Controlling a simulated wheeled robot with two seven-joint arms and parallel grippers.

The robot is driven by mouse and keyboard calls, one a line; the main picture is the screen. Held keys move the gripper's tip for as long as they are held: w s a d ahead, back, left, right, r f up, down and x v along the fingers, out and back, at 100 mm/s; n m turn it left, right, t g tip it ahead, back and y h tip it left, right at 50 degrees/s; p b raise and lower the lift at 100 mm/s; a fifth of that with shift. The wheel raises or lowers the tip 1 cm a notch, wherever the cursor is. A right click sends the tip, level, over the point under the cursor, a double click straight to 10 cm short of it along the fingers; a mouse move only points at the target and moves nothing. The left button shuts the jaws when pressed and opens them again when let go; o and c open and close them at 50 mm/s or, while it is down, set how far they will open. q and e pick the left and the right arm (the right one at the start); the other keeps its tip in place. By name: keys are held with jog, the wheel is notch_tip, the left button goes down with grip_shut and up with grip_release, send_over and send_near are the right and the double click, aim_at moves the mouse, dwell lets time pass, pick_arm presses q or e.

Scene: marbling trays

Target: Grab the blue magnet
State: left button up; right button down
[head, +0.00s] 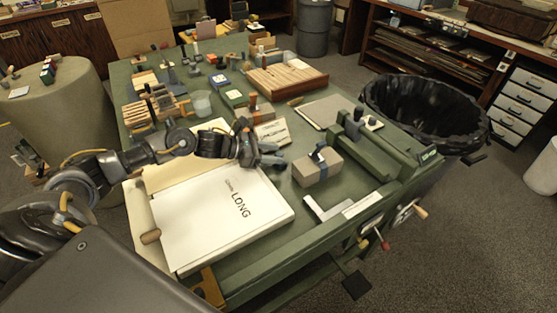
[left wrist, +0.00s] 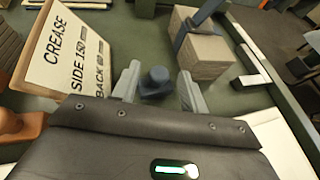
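A dark blue knob-topped piece, likely the blue magnet (left wrist: 155,82), stands on the green table between the fingers of my left gripper (left wrist: 160,88) in the left wrist view. The fingers are apart, one on each side of it, with a gap visible on the right; contact on the left cannot be told. In the head view my left gripper (head: 268,156) is low over the table, right of the white "LONG" board, and largely hides the magnet. My right gripper is not in view.
A brown-grey block with a dark strap (head: 317,168) stands close right of the gripper; the "CREASE" sign (left wrist: 75,55) is at left in the wrist view. The white "LONG" board (head: 215,225) lies in front. A black-lined bin (head: 425,105) stands beyond the table's right edge.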

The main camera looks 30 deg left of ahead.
pick_arm(q)
grip_shut()
jog(key=shift+r, duration=0.15)
